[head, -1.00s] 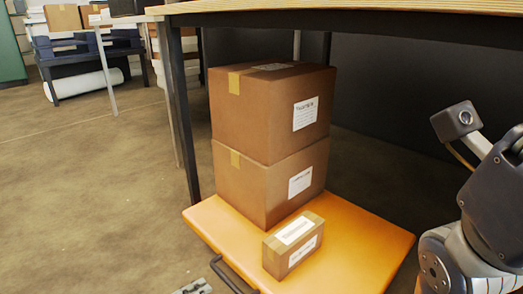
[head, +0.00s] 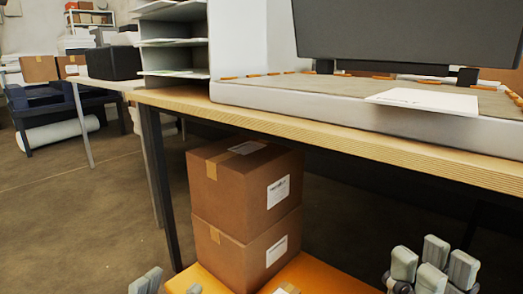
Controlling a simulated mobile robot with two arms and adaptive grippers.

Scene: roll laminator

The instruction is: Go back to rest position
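My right gripper (head: 432,268) is at the lower right in the head view, in front of the desk and right of the stacked boxes. Its grey finger pads point up and stand apart, with nothing seen between them. My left gripper (head: 170,285) shows only as grey fingertips at the bottom edge, left of the orange platform. These tips are apart and no object shows between them. The rest of the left gripper is cut off by the frame.
A wooden desk (head: 330,147) crosses the view above the grippers, bearing a large grey-framed machine (head: 330,115) and a paper shelf (head: 172,42). Two stacked cartons, upper (head: 245,190) and lower (head: 245,255), stand on the orange platform (head: 330,272). Floor at left (head: 75,220) is open.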

